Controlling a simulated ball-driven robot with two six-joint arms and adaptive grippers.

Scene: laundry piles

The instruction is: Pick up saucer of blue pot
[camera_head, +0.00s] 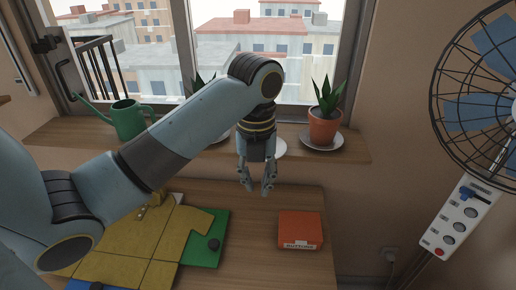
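A white saucer (280,149) shows in part on the windowsill, behind my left gripper. What stands on it is hidden by my arm, and no blue pot can be made out. My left gripper (258,188) points down in front of the sill, above the table. Its two fingers are apart with nothing between them. A terracotta pot (325,127) with a spiky plant stands on another pale saucer (308,141) at the sill's right end. Spiky leaves (198,84) of another plant show behind my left arm; its pot is hidden. My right gripper is not in view.
A green watering can (128,119) stands at the left of the windowsill (352,148). An orange box (300,230) and yellow and green flat pieces (125,245) lie on the wooden table (250,262). A fan (485,85) stands at the right.

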